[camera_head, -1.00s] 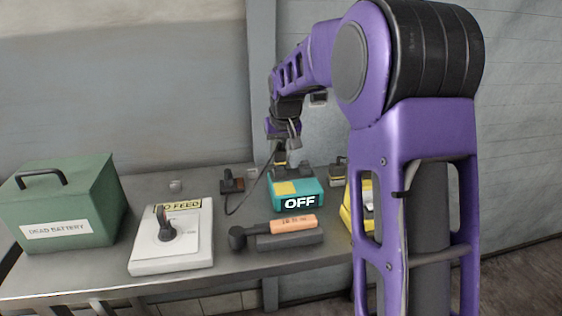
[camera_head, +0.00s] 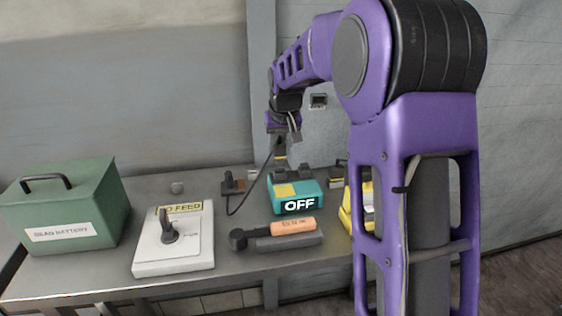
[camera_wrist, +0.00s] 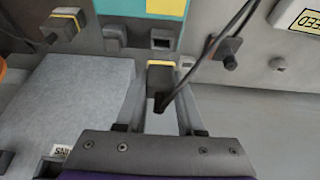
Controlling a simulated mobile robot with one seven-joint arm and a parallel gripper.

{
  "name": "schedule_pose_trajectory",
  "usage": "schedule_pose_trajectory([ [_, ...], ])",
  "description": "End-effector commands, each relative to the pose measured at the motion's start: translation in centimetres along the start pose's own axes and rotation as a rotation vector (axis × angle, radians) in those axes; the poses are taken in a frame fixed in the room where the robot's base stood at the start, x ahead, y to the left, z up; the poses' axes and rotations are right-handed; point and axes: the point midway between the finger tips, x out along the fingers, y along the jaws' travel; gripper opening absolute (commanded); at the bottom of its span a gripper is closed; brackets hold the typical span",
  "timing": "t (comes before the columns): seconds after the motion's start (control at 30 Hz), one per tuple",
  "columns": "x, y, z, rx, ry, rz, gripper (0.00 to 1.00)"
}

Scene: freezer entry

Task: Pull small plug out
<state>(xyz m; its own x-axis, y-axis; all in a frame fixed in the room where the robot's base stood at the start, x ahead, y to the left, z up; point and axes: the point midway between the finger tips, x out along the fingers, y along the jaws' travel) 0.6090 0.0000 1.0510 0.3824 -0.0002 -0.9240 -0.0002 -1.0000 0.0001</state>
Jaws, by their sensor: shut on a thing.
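The small plug (camera_wrist: 160,82) is a black block with a yellow band at its tip and a dark cable at its rear. My gripper (camera_wrist: 161,92) is shut on it, with one finger on each side. In the head view my gripper (camera_head: 281,148) hangs above the back of the teal box (camera_head: 310,188), which has a yellow patch and reads OFF. The plug's tip is apart from the box. In the wrist view an open dark socket (camera_wrist: 162,39) shows at the box's edge, with another black socket block (camera_wrist: 115,38) beside it.
A yellow-banded black plug (camera_wrist: 66,22) lies at upper left in the wrist view. The cable runs to a dark wall-side block (camera_head: 232,186). An orange-handled tool (camera_head: 293,227), a white switch panel (camera_head: 190,255) and a green battery box (camera_head: 75,205) stand on the grey bench.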

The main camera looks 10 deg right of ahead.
Motion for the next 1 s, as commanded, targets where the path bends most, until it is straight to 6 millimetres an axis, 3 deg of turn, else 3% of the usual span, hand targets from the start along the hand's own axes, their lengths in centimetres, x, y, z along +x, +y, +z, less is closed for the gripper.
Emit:
schedule_pose_trajectory([
  [0.6,-3.0,0.0,-1.3,0.0,0.001,0.0,0.0],
  [1.0,-3.0,0.0,-1.3,0.0,0.0,0.0,0.0],
])
